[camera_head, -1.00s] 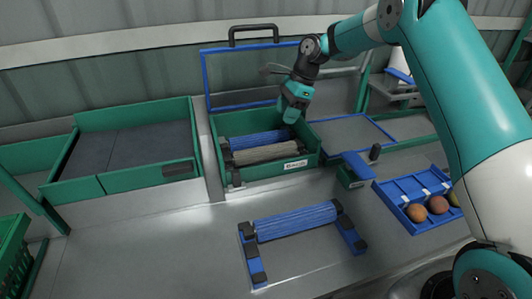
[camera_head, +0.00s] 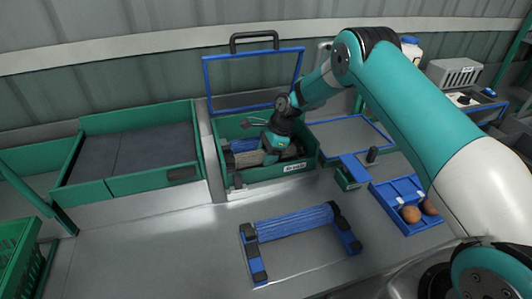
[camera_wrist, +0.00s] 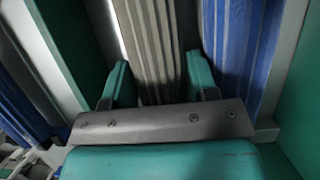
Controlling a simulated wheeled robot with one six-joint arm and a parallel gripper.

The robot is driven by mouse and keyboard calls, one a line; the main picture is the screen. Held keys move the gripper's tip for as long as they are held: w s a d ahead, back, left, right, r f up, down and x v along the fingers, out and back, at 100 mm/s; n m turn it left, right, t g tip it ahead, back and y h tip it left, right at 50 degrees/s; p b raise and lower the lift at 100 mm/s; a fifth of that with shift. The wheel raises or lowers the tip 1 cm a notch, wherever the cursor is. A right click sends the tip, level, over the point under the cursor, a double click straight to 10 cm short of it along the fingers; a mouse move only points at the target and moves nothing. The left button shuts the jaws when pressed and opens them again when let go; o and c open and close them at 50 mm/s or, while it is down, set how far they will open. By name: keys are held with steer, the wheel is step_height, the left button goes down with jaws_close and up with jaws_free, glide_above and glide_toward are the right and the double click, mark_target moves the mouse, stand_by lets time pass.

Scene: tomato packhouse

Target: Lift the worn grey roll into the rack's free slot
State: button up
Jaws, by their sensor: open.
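The worn grey roll (camera_head: 246,159) lies in the open green housing, in front of a blue roll (camera_head: 243,145). My gripper (camera_head: 272,158) is lowered into the housing over the grey roll and hides its right part. In the wrist view the ribbed grey roll (camera_wrist: 152,35) runs between my two open fingers (camera_wrist: 160,78), one on each side; I cannot tell whether they touch it. The blue roll (camera_wrist: 238,50) lies to the right there. The rack (camera_head: 257,263), with dark-ended blue side rails, stands on the bench and holds a blue roll (camera_head: 292,221) towards its back.
The housing's blue-framed lid (camera_head: 253,82) stands open behind my gripper. A blue tray (camera_head: 405,222) with round fruit sits to the right of the rack. A green-sided belt section (camera_head: 150,179) is at the left. The bench left of the rack is clear.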

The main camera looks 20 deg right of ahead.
steer(key=c, duration=0.7)
steer(key=shift+o, duration=0.2)
steer(key=shift+r, duration=0.1)
